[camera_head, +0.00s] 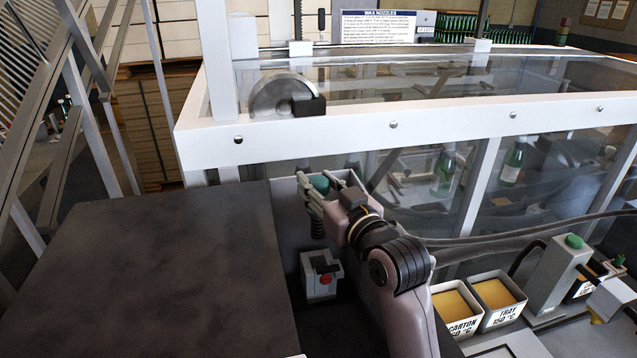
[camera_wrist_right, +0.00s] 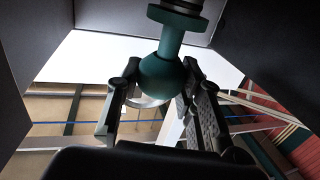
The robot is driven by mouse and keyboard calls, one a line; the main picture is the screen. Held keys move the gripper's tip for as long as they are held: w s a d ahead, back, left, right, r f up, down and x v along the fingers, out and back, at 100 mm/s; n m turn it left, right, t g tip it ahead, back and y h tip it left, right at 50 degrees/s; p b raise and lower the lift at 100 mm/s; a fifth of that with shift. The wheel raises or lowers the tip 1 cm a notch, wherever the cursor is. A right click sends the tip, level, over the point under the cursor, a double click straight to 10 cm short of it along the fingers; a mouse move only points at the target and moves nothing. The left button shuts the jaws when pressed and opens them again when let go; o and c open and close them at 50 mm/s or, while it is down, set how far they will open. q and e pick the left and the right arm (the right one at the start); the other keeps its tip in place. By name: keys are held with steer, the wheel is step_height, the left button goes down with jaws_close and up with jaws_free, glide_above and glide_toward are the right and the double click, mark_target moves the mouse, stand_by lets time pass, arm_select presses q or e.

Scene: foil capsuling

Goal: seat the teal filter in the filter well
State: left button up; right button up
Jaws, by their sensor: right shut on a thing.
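The teal filter (camera_head: 320,183) shows in the head view between the fingers of my right gripper (camera_head: 326,184). In the right wrist view the teal filter (camera_wrist_right: 166,75) has a rounded bulb and a narrower stem that flares to a wide end at the top. My right gripper (camera_wrist_right: 162,72) is shut on the bulb, one finger on each side. A dark ringed part (camera_wrist_right: 185,5) lies at the wide end; I cannot tell whether it belongs to the filter or the well. I cannot make out the filter well for certain. My left gripper is not in view.
Grey walls (camera_head: 284,192) stand close around my right gripper. A dark flat top (camera_head: 150,275) lies left. A white-framed clear enclosure (camera_head: 330,131) stands behind. Yellow-filled trays (camera_head: 494,293) are at right.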

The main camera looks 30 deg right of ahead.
mark_target(319, 239)
steer(key=shift+w+f, duration=0.2)
steer(key=shift+f, duration=0.8)
steer(key=shift+s+f, duration=0.1)
steer(key=shift+f, duration=1.85)
steer(key=shift+f+b, duration=1.35)
steer(key=shift+f, duration=0.7)
